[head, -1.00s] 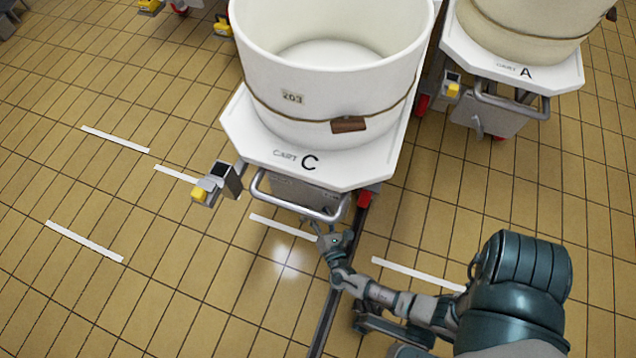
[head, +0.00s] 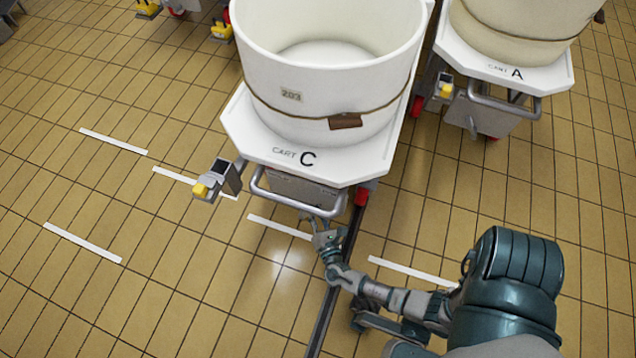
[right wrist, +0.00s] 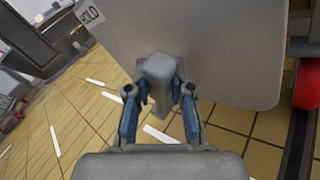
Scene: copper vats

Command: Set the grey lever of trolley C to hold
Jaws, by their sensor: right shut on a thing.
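Trolley C (head: 262,150) is a white cart marked "CART C" carrying a large white vat (head: 320,90). My right gripper (head: 318,222) is low at its front, below the curved handle bar (head: 300,203). In the right wrist view the grey lever (right wrist: 158,68) stands between the blue-padded fingers of my right gripper (right wrist: 160,92), which is shut on it. A grey panel (right wrist: 225,50) lies behind the lever. A label reading "HOLD" (right wrist: 90,13) shows at the panel's upper left. The lever is hidden in the head view. My left gripper is not in view.
Cart A (head: 480,58) with its vat stands at the right. A yellow-tipped pedal unit (head: 202,190) sticks out at trolley C's left. A dark floor rail (head: 333,300) runs beneath. The tiled floor at the left, with white strips (head: 82,243), is clear.

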